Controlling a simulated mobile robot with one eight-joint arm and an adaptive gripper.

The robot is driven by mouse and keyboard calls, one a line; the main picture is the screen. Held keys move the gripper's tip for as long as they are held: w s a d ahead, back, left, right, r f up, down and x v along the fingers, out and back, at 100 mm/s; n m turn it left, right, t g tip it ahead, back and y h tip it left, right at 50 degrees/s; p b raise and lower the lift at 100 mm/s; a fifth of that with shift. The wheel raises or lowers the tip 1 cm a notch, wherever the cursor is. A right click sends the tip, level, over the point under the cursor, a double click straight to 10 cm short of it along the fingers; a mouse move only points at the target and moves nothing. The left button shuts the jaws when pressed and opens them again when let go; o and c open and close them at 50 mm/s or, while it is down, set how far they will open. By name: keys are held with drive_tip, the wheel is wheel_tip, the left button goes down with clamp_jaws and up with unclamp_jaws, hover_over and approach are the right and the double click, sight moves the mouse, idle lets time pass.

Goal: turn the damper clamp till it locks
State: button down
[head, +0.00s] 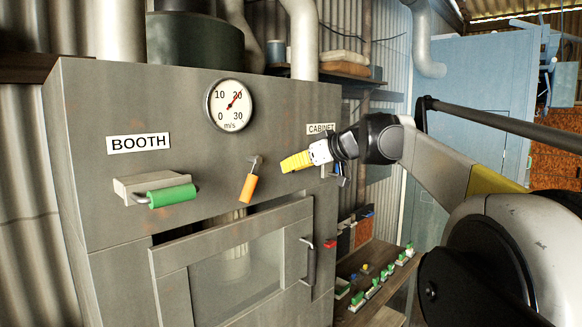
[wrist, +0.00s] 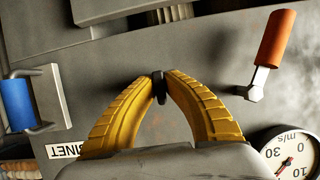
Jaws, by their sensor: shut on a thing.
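A small dark piece (wrist: 159,87), which I take for the damper clamp, stands out from the grey cabinet face between the tips of my gripper (wrist: 160,80). My yellow fingers meet on it, so the gripper is shut on it. In the head view my gripper (head: 284,166) reaches the face from the right, right of the orange-handled lever, and the dark piece cannot be made out there. Most of the piece is hidden by the fingertips, so its turn angle and whether it is locked cannot be told.
The orange lever (head: 248,187) hangs left of my gripper, with a round m/s gauge (head: 229,104) above. A green handle (head: 172,196) is under the BOOTH label (head: 139,142). A blue handle (wrist: 17,104) is near the CABINET label (wrist: 62,150). A hinged door (head: 169,285) is below.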

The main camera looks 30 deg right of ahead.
drive_tip(key=m+y, duration=0.2)
drive_tip(key=m, duration=0.1)
drive_tip(key=shift+d+g+p, duration=0.2)
drive_tip(key=shift+g+p, duration=0.1)
drive_tip(key=shift+p, duration=0.05)
drive_tip(key=m+y, duration=0.2)
drive_tip(key=m, duration=0.1)
drive_tip(key=shift+f, duration=0.15)
drive_tip(key=m+y+b, duration=0.1)
drive_tip(key=m+y, duration=0.1)
drive_tip(key=m, duration=0.2)
drive_tip(key=shift+w+d+f+b, duration=0.1)
drive_tip(key=shift+f+b, duration=0.05)
drive_tip(key=shift+b, duration=0.25)
drive_tip(key=shift+m+t+y+b, duration=0.6)
drive_tip(key=shift+m+t, duration=0.3)
drive_tip(key=shift+m, duration=0.8)
drive_tip(key=c, duration=1.4)
unclamp_jaws()
drive_tip(key=shift+c, duration=0.2)
